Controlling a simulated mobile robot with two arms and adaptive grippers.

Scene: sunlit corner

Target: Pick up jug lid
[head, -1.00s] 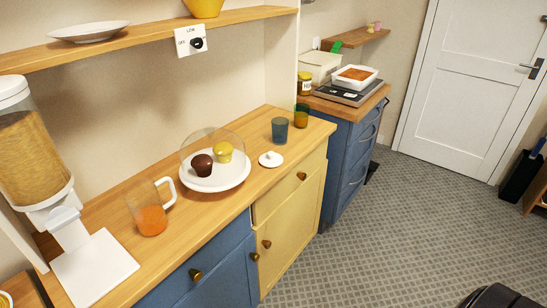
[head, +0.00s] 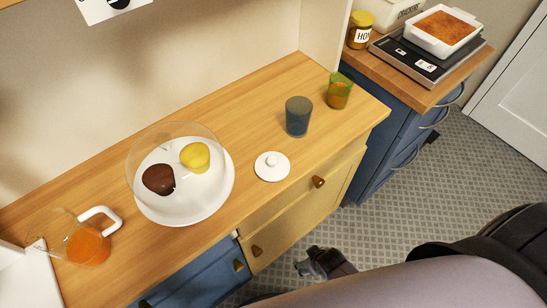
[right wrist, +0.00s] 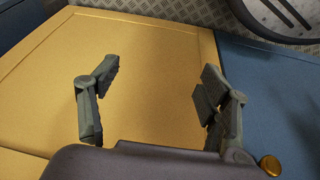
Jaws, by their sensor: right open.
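The jug lid (head: 272,166) is a small white disc with a round knob on top. It lies flat on the wooden counter near its front edge, right of the domed cake plate. The glass jug (head: 88,243) with orange liquid and a white handle stands at the left. My right gripper (head: 308,264) is low in front of the cabinet, below the counter edge and apart from the lid. In the right wrist view its fingers (right wrist: 165,95) are spread and empty, facing the yellow cabinet front. The lid does not show there. My left gripper is not in view.
A cake plate (head: 223,205) with a clear dome over two muffins stands left of the lid. A blue-grey glass (head: 298,117) and a green glass (head: 340,91) stand behind it. Cabinet knobs (head: 318,181) stick out below the counter edge.

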